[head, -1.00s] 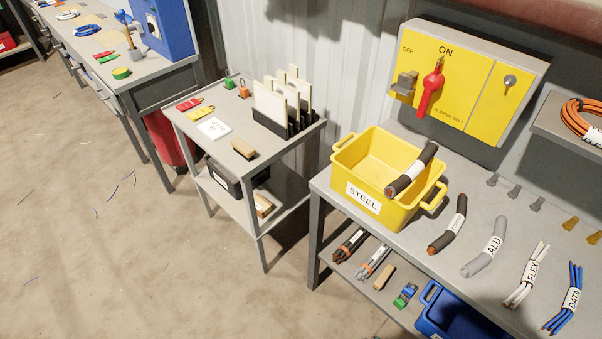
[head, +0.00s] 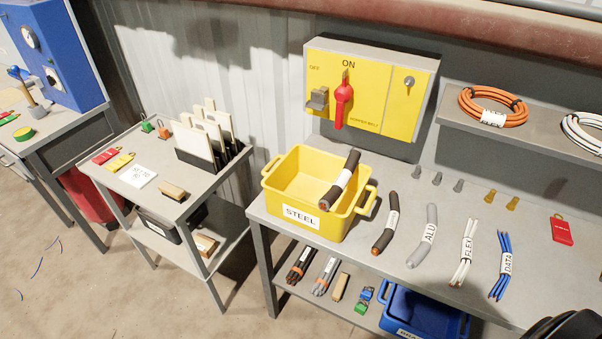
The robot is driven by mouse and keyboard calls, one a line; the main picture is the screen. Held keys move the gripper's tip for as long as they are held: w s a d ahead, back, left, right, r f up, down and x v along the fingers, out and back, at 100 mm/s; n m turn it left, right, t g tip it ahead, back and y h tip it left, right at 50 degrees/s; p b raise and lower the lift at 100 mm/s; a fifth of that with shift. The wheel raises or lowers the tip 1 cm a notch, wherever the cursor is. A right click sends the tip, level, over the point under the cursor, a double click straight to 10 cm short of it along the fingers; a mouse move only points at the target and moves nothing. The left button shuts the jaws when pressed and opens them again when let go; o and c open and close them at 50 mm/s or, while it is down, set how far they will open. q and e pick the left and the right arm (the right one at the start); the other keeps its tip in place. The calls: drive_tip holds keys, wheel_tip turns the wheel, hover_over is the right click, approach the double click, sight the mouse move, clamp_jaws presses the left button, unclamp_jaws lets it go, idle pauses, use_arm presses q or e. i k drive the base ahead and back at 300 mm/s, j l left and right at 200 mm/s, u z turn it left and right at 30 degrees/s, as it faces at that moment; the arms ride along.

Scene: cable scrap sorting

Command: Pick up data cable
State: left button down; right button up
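The data cable is a short bundle of blue strands with a white DATA label (head: 504,265). It lies on the grey workbench (head: 400,280) in the head view, right of the white FLEX bundle (head: 466,255). Nothing touches or covers it. Neither of my grippers can be made out. A dark rounded shape at the bottom right corner is cut off by the frame, and I cannot tell what it is.
A grey ALU cable (head: 427,240) and a dark cable (head: 385,232) lie farther left. A yellow STEEL bin (head: 299,219) has a dark cable across its rim. A red tag (head: 562,230) lies to the right. Below are a blue bin (head: 425,316) and a shelf.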

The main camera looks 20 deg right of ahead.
sight(505, 270)
drive_tip(key=z, duration=2.25)
